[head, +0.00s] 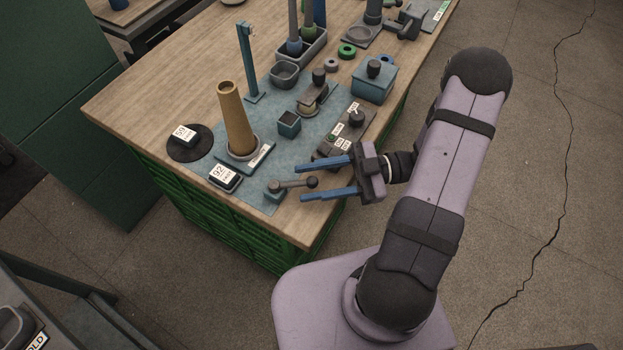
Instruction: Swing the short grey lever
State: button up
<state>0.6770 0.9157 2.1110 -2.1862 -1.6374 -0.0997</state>
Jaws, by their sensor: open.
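The short grey lever (295,184) lies near the front corner of the workbench, on the edge of a blue-grey mat. It runs from a small teal pivot block (274,190) at its left to a dark round knob (312,182) at its right. My gripper (315,182) comes in from the right with two blue fingers spread apart, one above and one below the knob in the picture. The jaws are open and hold nothing. I cannot tell whether the fingers are level with the knob or above it.
A tan cone (236,118) stands left of the lever. A white-faced box (225,177) marked 92 sits at its left. A grey control panel (344,132) with knobs lies just behind my fingers. A teal box (373,82) and a thin teal post (249,62) stand farther back.

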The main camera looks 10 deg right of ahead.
jog(key=shift+s+d+b, duration=0.2)
jog(key=shift+d+b, duration=0.2)
jog(key=shift+d, duration=3.1)
jog(key=c, duration=1)
jog(key=shift+s+d, duration=0.15)
grip_shut()
jog(key=s+d+f+n+t+b, duration=0.1)
jog(key=s+d+n+t, duration=0.3)
jog(key=s+n, duration=0.6)
jog(key=f+n, duration=0.1)
jog(key=n, duration=0.4)
jog(key=shift+d+t+b, duration=0.2)
jog(key=shift+t+b, duration=0.1)
jog(key=shift+t, duration=0.1)
